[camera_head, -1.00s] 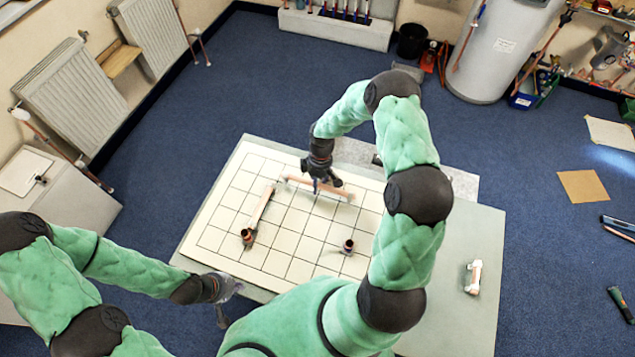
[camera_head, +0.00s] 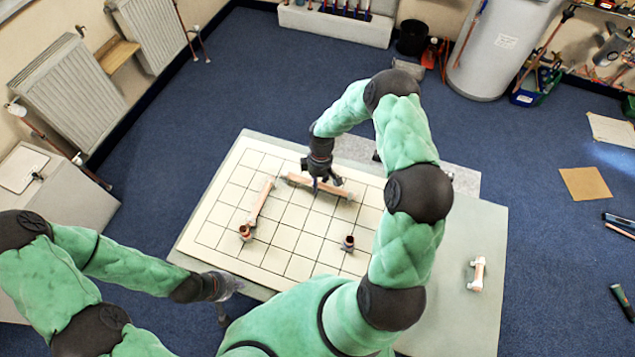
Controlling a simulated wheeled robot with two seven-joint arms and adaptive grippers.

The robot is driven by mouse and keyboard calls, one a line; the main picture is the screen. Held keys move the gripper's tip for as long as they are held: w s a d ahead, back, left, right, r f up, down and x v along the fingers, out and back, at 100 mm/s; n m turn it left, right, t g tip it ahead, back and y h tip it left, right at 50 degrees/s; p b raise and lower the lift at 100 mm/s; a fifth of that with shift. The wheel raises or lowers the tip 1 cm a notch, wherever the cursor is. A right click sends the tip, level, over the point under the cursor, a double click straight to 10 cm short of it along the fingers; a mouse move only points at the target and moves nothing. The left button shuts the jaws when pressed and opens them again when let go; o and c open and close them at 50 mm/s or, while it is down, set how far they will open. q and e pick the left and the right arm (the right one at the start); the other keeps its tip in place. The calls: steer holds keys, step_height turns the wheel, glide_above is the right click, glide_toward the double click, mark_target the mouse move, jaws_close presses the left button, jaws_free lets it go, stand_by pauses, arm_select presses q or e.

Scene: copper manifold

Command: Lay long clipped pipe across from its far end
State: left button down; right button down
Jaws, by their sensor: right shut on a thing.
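A long copper pipe (camera_head: 338,191) lies crosswise near the far side of the white grid board (camera_head: 215,237). A separate copper fitting (camera_head: 347,243) stands on the board nearer to me. My left gripper (camera_head: 232,287) is off the board's near left edge; its jaws are too small to judge. Whether the held pipe touches the board is unclear.
A short pipe with white ends (camera_head: 477,274) lies on the bare right part of the table (camera_head: 455,320). My right arm hides the board's right side. The board's middle squares are clear.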

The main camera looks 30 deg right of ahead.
arm_select(q)
steer(key=shift+f, duration=0.25)
arm_select(e)
steer(key=shift+f, duration=0.25)
steer(key=c, duration=0.9)
jaws_free()
steer(key=shift+o, duration=0.2)
arm_select(q)
steer(key=shift+r+p, duration=2.6)
steer(key=shift+r, duration=0.2)
arm_select(e)
steer(key=shift+r, duration=4.55)
